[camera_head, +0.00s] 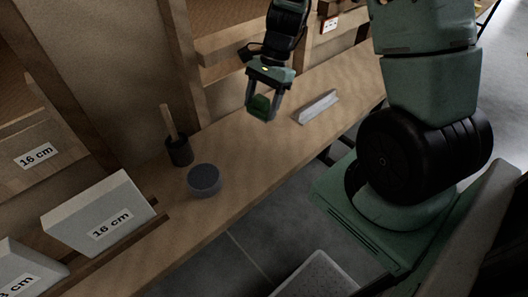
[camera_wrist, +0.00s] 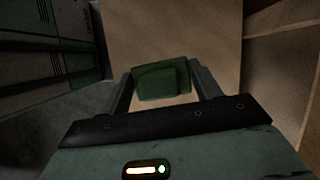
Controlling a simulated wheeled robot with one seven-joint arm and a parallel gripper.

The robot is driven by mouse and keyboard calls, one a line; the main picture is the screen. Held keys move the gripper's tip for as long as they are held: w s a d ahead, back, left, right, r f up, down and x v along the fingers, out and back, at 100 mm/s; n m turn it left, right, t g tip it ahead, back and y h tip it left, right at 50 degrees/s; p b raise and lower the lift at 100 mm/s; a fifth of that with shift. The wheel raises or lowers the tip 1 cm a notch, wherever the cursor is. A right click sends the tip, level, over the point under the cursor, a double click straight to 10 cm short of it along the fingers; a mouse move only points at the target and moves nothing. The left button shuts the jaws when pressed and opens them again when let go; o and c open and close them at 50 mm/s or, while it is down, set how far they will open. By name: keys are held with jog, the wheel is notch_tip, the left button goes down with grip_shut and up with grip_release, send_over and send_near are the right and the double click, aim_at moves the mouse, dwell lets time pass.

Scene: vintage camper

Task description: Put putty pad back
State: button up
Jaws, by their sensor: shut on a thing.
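My gripper (camera_head: 262,107) is shut on a small green block (camera_head: 260,104), which I take to be the putty pad. It holds the block above the wooden bench (camera_head: 232,201). In the wrist view the green block (camera_wrist: 162,80) sits between the two fingers, with plain bench surface behind it. I cannot tell the exact height of the block over the bench.
A white wedge-shaped bar (camera_head: 316,107) lies on the bench right of my gripper. A round dark grey tin (camera_head: 204,180) and a dark cup with a wooden handle (camera_head: 178,148) stand to the left.

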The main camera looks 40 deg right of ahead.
jog(key=shift+s+d+f+m, duration=0.15)
jog(key=shift+s+f+m, duration=0.25)
jog(key=shift+f, duration=0.15)
jog(key=b, duration=0.1)
send_over(261, 146)
jog(key=d, duration=0.2)
jog(key=f, duration=0.6)
jog(key=shift+a, duration=0.2)
jog(key=shift+f+b, duration=0.3)
jog(key=shift+f, duration=1.7)
jog(key=shift+f, duration=0.2)
jog(key=o, duration=1)
jog(key=shift+o, duration=0.2)
jog(key=shift+r, duration=0.15)
